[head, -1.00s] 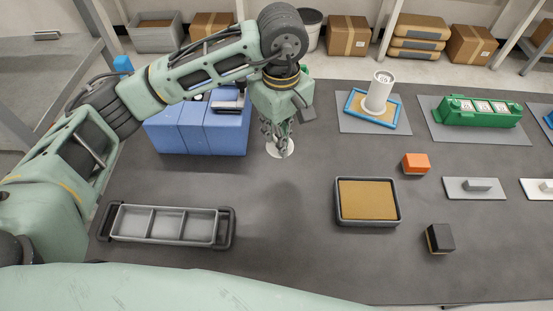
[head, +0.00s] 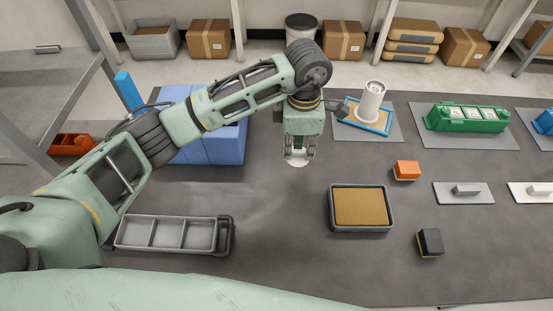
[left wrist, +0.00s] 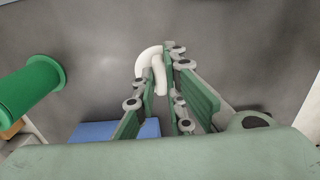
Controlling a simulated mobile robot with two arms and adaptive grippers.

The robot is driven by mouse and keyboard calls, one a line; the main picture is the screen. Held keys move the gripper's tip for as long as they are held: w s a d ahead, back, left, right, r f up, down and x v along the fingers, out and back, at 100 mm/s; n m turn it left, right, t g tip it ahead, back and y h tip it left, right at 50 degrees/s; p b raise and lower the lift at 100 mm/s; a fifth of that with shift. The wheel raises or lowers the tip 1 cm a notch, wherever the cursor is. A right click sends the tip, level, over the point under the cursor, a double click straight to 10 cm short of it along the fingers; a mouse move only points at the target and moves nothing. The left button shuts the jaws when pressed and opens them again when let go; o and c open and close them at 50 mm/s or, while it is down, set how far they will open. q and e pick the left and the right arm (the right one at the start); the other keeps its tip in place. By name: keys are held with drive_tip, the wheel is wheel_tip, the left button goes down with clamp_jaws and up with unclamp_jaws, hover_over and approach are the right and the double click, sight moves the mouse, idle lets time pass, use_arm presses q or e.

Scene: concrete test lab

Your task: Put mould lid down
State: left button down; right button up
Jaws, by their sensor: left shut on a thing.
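My left gripper (head: 299,151) is in the middle of the head view, pointing down over the dark table. It is shut on a small white piece, which I take for the mould lid (head: 298,161). In the left wrist view the white piece (left wrist: 150,62) shows a curved, hook-like part between the fingers (left wrist: 158,88). The fingers hide part of it. It appears to be above the table, but its exact height is hard to tell. My right gripper is not in view.
Blue blocks (head: 205,150) stand left of the gripper, partly behind my arm. A grey three-compartment tray (head: 168,250) is at front left. A sand-filled tray (head: 388,217) is at right. A white cylinder (head: 371,102) stands on a blue-framed tray behind. Table between the trays is clear.

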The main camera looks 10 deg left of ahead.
use_arm(q)
drive_tip(key=a+f, duration=0.1)
drive_tip(key=a+f+p, duration=0.1)
drive_tip(key=a, duration=0.1)
drive_tip(key=s+a+f, duration=0.1)
drive_tip(key=a, duration=0.1)
wheel_tip(320, 180, down, 4)
drive_tip(key=shift+a+r+p, duration=0.1)
drive_tip(key=shift+r+p, duration=0.15)
drive_tip(key=shift+p, duration=0.85)
drive_tip(key=shift+f, duration=0.35)
drive_tip(key=shift+f+b, duration=0.25)
drive_tip(key=shift+b, duration=0.1)
drive_tip(key=c, duration=1.8)
unclamp_jaws()
drive_tip(key=shift+r, duration=0.1)
